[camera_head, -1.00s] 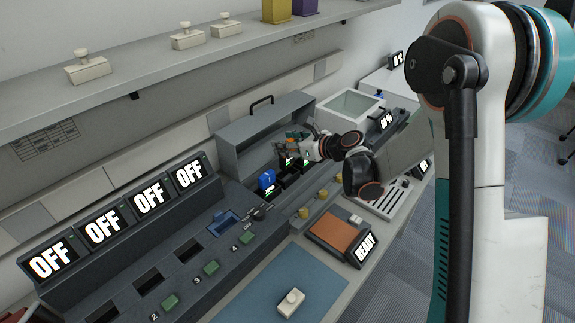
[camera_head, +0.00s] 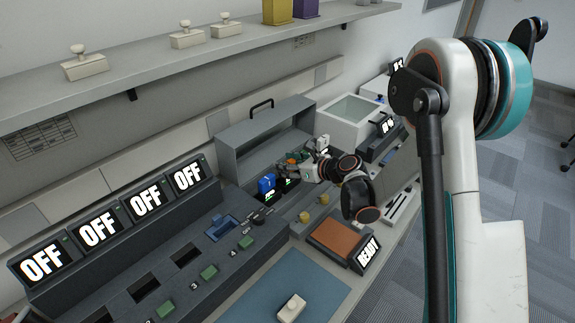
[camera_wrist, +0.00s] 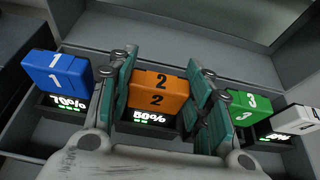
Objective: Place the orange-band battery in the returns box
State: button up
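The orange battery (camera_wrist: 160,92), marked 2, stands upright in a charging slot with a 50% display. My gripper (camera_wrist: 162,98) is over it, with one teal-padded finger on each side; the fingers look spread around it, with very little clearance. In the head view my gripper (camera_head: 306,168) is low at the charger, and the battery (camera_head: 291,160) is mostly hidden behind it. An open white box (camera_head: 352,110) with a pale green inside stands behind and right of the charger; no label on it can be read.
A blue battery 1 (camera_wrist: 57,75) at 70% is left of my gripper. A green battery 3 (camera_wrist: 250,106) and a white battery (camera_wrist: 298,126) are right of it. The grey charger housing (camera_head: 265,125) with a handle rises behind. A shelf (camera_head: 150,75) runs above.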

jog(key=o, duration=0.4)
